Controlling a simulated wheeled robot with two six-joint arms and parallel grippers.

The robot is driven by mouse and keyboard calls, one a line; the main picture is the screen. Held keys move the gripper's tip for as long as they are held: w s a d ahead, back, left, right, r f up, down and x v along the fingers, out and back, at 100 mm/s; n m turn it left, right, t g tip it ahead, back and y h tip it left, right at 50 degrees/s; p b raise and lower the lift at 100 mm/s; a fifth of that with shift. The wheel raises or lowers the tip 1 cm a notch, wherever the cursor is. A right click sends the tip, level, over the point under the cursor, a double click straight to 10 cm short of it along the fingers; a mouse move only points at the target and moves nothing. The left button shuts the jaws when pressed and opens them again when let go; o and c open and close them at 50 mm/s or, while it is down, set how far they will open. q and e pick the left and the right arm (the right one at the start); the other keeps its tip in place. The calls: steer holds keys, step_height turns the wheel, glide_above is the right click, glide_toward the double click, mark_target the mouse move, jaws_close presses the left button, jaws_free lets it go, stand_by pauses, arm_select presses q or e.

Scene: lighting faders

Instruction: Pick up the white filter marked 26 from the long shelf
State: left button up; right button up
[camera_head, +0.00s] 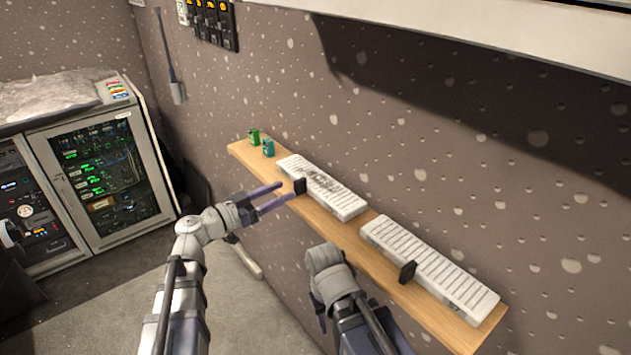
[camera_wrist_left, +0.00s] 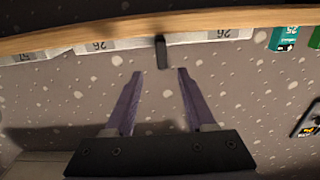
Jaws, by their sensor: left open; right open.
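The white filter marked 26 (camera_head: 345,204) lies on the left-middle of the long wooden shelf (camera_head: 384,272). It is a long ridged panel with a dark patterned patch and a black tab (camera_head: 300,186) at its front. In the left wrist view, which is upside down, its front edge with the 26 labels (camera_wrist_left: 219,34) and the black tab (camera_wrist_left: 161,52) show. My left gripper (camera_head: 290,190) is open and empty, just in front of the shelf. The tab lies between the lines of its fingers (camera_wrist_left: 160,73), slightly beyond the tips.
A second white panel (camera_head: 435,262), apparently marked 27, lies to the right with its own black tab (camera_head: 408,271). A green box (camera_head: 254,136) and a teal box (camera_head: 268,148) marked 25 stand at the left end. The speckled wall rises behind.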

mark_target(294, 185)
arm_select(q)
steer(key=shift+x, duration=3.9)
steer(key=shift+w+a+f, duration=0.1)
steer(key=shift+w+a, duration=0.05)
jaws_close()
